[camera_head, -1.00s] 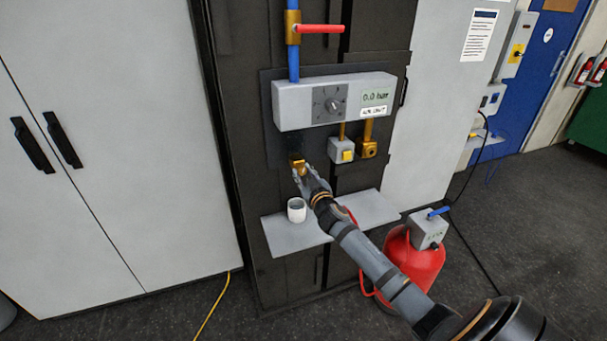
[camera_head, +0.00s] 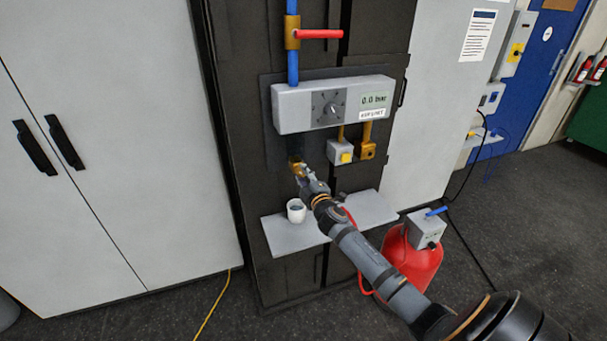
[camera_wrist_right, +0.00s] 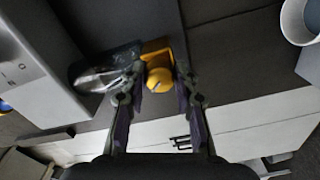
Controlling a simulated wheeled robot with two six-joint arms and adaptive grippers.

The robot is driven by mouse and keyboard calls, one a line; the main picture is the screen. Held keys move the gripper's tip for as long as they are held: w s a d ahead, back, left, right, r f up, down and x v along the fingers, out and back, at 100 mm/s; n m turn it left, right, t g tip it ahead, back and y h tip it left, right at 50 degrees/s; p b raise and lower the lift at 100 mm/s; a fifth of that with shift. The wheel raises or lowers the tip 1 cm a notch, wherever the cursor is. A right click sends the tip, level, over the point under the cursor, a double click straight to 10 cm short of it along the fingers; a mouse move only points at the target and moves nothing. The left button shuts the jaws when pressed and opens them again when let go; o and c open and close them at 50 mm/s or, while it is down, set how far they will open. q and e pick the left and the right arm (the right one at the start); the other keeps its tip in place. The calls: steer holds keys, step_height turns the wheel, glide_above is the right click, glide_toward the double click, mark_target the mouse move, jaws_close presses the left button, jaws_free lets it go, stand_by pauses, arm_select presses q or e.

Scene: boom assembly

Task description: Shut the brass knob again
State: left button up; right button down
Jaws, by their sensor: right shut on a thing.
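The brass knob (camera_head: 297,165) sits on a small fitting below the grey control box, on the dark panel. It also shows in the right wrist view (camera_wrist_right: 160,80), with a dark line on its round face. My right gripper (camera_head: 300,174) is at the knob. In the right wrist view its two fingers (camera_wrist_right: 157,88) stand on either side of the knob and are shut on it. The fingers partly hide the knob in the head view. My left gripper is not in view.
The grey control box (camera_head: 290,108) reads 0.0 bar and has a dial. A white cup (camera_head: 296,211) stands on the grey shelf (camera_head: 370,208) below. A red valve lever (camera_head: 320,33) is above. A red cylinder (camera_head: 415,262) stands on the floor at right.

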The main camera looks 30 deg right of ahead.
steer(key=n+p, duration=0.1)
steer(key=n, duration=0.4)
steer(key=shift+r+n+p, duration=0.1)
steer(key=shift+n+p, duration=0.2)
steer(key=n+p, duration=0.1)
steer(key=n, duration=0.3)
steer(key=n+p, duration=0.1)
steer(key=n, duration=0.4)
steer(key=shift+n+p, duration=0.4)
steer(key=shift+a+n+p, duration=0.1)
steer(key=shift+n+p, duration=0.3)
steer(key=shift+n, duration=1.5)
steer(key=c, duration=1)
jaws_free()
